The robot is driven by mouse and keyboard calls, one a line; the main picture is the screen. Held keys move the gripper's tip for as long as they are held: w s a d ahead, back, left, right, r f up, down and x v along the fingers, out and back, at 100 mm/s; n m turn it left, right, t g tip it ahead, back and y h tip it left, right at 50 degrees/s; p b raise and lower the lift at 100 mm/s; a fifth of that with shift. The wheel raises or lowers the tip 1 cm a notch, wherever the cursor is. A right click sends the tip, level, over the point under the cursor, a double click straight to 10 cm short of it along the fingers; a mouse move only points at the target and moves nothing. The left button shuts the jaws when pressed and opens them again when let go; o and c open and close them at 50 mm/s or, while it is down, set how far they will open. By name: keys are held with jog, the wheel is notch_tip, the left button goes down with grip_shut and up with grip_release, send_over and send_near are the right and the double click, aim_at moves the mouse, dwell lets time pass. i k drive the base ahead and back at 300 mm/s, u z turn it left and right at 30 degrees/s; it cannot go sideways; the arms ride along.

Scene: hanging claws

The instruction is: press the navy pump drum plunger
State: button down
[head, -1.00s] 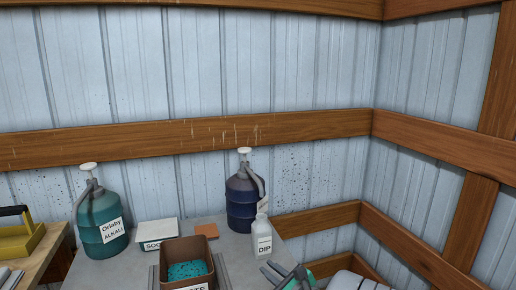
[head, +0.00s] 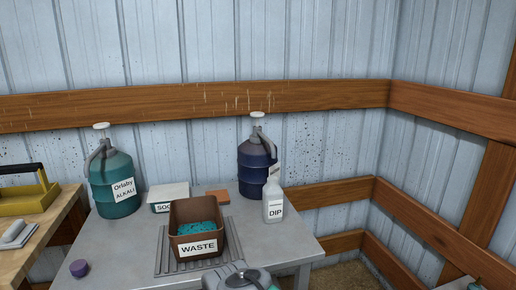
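The navy pump drum (head: 254,166) stands at the back right of the grey table. Its white plunger top (head: 257,114) stands raised above the drum on a thin stem, and a grey spout curves down the drum's right side. The white DIP bottle (head: 273,206) stands in front of the drum and hides part of its lower right. Part of my arm's end, which seems to be my gripper (head: 240,277), shows at the bottom edge, in front of the waste bin and well apart from the drum. Its fingers are not clear.
A teal Orlaby ALKALI pump drum (head: 110,178) stands at the back left. A brown WASTE bin (head: 182,218) sits on a ribbed mat mid-table. A white box (head: 163,194), an orange-brown block (head: 217,196) and a purple cap (head: 79,268) are also there. The table's front left is mostly clear.

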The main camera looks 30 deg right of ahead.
aim_at(256, 114)
jog(key=z, duration=0.45)
jog(key=k, duration=0.6)
jog(key=z, duration=0.3)
jog(key=i, duration=0.75)
jog(key=u, duration=0.85)
jog(key=i, duration=0.3)
jog(key=u, duration=0.35)
